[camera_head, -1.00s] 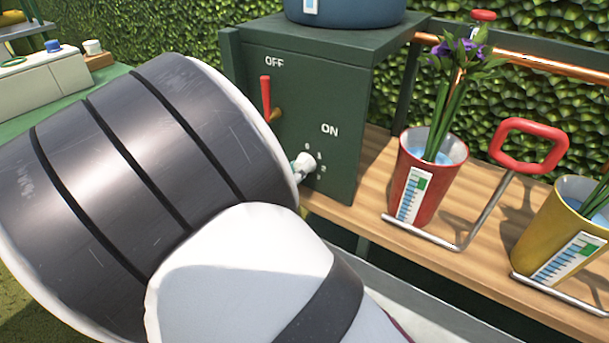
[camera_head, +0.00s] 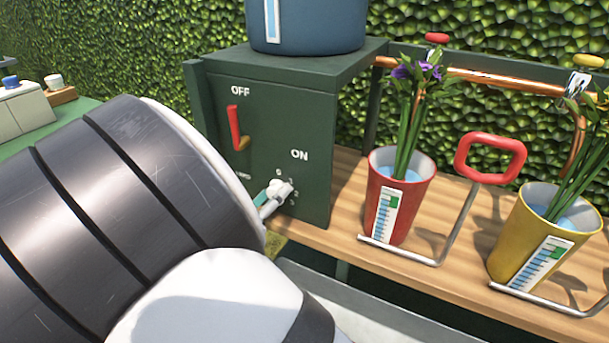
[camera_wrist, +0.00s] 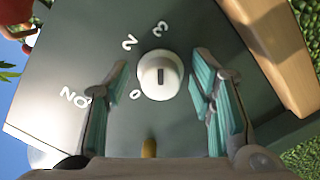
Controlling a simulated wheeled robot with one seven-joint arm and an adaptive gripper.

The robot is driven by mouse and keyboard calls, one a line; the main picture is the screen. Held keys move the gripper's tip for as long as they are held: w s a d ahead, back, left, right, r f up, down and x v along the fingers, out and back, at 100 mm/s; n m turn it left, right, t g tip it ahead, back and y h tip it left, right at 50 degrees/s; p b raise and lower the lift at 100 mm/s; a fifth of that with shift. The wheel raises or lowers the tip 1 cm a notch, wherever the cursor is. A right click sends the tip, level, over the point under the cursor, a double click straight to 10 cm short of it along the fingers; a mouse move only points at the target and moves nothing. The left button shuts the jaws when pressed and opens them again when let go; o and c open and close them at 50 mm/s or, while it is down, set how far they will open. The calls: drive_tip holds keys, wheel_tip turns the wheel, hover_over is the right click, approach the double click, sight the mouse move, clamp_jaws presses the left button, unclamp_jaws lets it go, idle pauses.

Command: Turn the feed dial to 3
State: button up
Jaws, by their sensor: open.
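The feed dial (camera_head: 280,190) is a small white knob low on the dark green box (camera_head: 285,90), below the ON label. In the wrist view the dial (camera_wrist: 160,76) has a dark line running nearly straight up and down in the picture. A 2 (camera_wrist: 130,41) and a 3 (camera_wrist: 162,29) lie above it, and a 0-like mark at its lower left. My gripper (camera_wrist: 160,63) is open, with one teal-padded finger on each side of the dial. Gaps show between pads and dial. In the head view my gripper (camera_head: 268,203) reaches the dial and partly hides the numerals.
A red lever (camera_head: 234,127) sits by OFF on the same box face. A blue tank (camera_head: 308,28) stands on the box. A red cup (camera_head: 395,215) and a yellow cup (camera_head: 520,240) with flowers stand right on the wooden shelf (camera_head: 345,215), beside a red-handled rod (camera_head: 490,157).

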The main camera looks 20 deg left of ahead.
drive_tip(key=s, duration=1.2)
drive_tip(key=shift+a, duration=0.45)
